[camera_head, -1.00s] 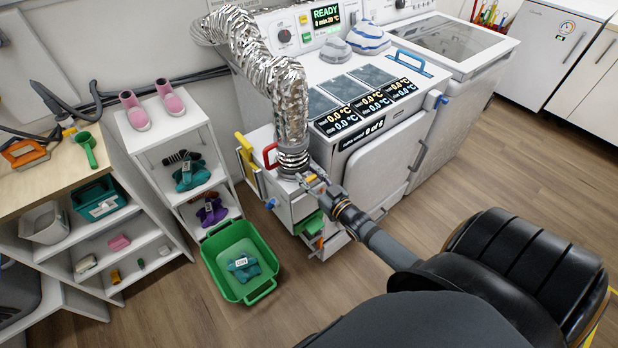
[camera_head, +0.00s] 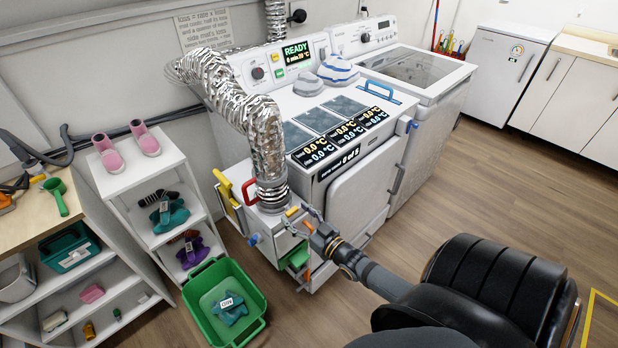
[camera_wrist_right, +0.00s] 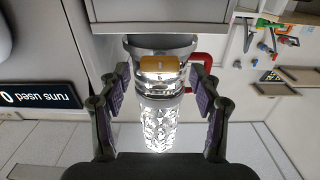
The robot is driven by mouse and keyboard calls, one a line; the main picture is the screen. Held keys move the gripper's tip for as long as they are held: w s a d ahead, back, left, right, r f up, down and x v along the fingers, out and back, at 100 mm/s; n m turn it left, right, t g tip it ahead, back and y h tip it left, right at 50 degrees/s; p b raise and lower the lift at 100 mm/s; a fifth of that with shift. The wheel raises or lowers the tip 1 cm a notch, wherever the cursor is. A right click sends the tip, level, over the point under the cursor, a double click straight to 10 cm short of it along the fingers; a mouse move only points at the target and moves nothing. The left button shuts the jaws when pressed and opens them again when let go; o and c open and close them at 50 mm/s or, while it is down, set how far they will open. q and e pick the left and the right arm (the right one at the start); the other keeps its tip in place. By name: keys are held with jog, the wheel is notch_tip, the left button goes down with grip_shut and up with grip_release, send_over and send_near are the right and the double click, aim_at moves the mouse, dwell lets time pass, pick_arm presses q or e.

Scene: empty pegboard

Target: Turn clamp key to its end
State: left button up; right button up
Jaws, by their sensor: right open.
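The clamp key is a small yellow-orange tab (camera_wrist_right: 160,64) on the clamp collar at the end of the silver hose (camera_wrist_right: 158,122). In the head view the key (camera_head: 291,211) shows small, beside the collar (camera_head: 271,194) at the hose's lower end. My right gripper (camera_head: 302,219) is at the collar, close to the key. In the right wrist view my right gripper (camera_wrist_right: 160,86) is open, with one dark finger on each side of the key and visible gaps between. Contact with the key does not show. My left gripper is out of view.
A red handle (camera_head: 250,190) and a yellow handle (camera_head: 222,184) are close to the collar. The white machine (camera_head: 362,190) stands right of it. A green basket (camera_head: 262,326) is on the floor at lower left, beside a white shelf (camera_head: 137,188). Open floor (camera_head: 480,200) lies to the right.

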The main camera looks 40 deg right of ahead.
jog(key=s, duration=0.8)
jog(key=shift+s+d, duration=0.35)
